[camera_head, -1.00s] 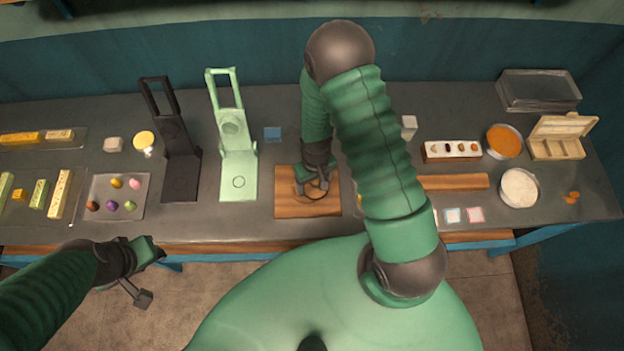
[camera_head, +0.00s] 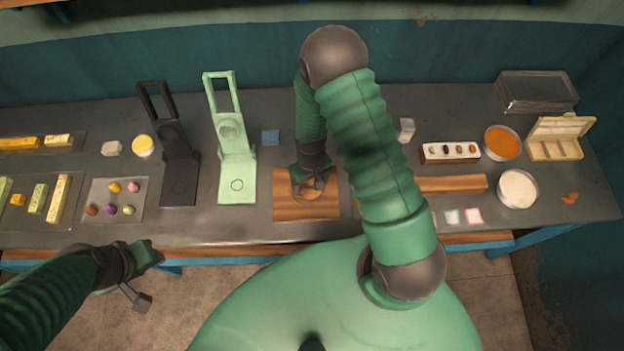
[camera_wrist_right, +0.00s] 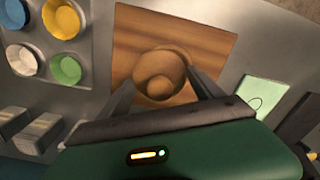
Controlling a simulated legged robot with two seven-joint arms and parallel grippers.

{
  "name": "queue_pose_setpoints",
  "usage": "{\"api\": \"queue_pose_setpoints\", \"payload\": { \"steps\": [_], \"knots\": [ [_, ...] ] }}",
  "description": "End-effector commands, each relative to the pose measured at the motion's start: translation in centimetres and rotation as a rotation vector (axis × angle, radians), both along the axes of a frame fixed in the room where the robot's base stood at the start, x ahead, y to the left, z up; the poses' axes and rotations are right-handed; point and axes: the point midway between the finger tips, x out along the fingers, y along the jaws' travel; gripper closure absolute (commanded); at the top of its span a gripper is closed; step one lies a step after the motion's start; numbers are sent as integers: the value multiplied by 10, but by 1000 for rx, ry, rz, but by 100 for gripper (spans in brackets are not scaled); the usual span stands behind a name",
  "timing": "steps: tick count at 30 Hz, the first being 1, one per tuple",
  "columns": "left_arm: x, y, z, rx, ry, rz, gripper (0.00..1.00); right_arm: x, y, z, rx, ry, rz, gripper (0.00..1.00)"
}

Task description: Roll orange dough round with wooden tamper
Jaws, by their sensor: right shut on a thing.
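My right gripper (camera_head: 311,188) is low over the wooden board (camera_head: 288,208) at the middle of the table. It is shut on the round wooden tamper (camera_wrist_right: 158,88), whose knob sits between the two fingers in the right wrist view. The board (camera_wrist_right: 205,45) lies under the tamper in that view. I see no orange dough on the board; anything under the tamper is hidden. My left gripper (camera_head: 147,276) is open and empty in front of the table, at the lower left.
A green press (camera_head: 237,185) and a black press (camera_head: 179,188) stand left of the board. A tray (camera_head: 100,217) with several coloured balls is farther left. A wooden bar (camera_head: 452,184), an orange-filled bowl (camera_head: 503,141) and a white-filled bowl (camera_head: 517,188) are on the right.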

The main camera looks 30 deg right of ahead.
Motion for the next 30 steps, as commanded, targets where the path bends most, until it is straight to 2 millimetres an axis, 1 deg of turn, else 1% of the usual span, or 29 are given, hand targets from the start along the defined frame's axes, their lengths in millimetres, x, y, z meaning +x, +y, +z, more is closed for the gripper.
{"api": "queue_pose_setpoints", "payload": {
  "steps": [7, 16, 23, 30],
  "knots": [
    [0, 0, 1, 0, 0, 0, 64, -7, 1, 0, 0, 1, -1, 60],
    [0, 0, 2, 0, 0, 0, 64, -12, -5, -1, 0, 0, 0, 60],
    [0, 0, 1, 0, 0, 0, 64, -9, -12, -2, -1, 0, -1, 60],
    [0, 0, 1, 0, 0, 0, 64, -1, -12, -1, -1, -1, -1, 60]
  ]
}}
